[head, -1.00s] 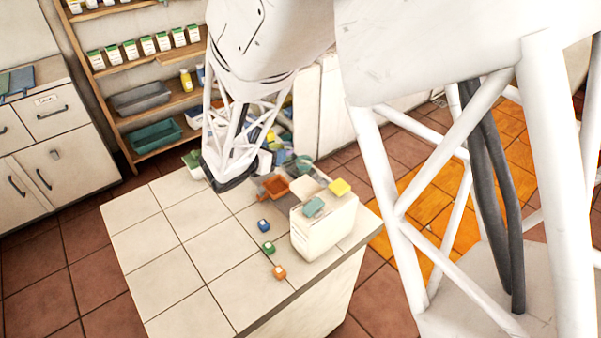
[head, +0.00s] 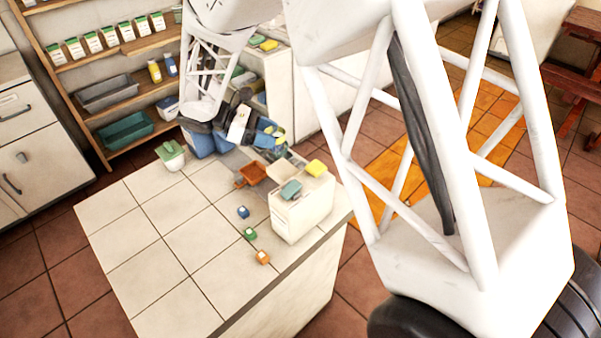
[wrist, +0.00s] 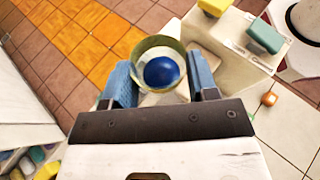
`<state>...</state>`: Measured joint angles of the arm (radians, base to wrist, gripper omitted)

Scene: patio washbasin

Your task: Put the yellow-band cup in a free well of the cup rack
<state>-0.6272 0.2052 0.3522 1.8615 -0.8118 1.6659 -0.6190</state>
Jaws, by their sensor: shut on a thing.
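My gripper (wrist: 161,82) has blue fingers and is shut on a round cup with a yellowish rim (wrist: 140,48). The wrist view looks into the cup's mouth, where a round dark-blue shape shows. In the head view my gripper (head: 270,132) and the cup (head: 280,136) are above the far end of the tiled counter, behind the white box (head: 300,212). I cannot make out a cup rack with wells for certain. The white box carries a yellow block (head: 316,168) and a teal block (head: 291,190) on top.
An orange-brown tray (head: 253,173) lies beside the white box. Small blue (head: 243,212), green (head: 250,233) and orange (head: 263,257) blocks lie along the counter (head: 165,245). A white-and-green tub (head: 172,157) stands at the far left. The counter's left part is clear.

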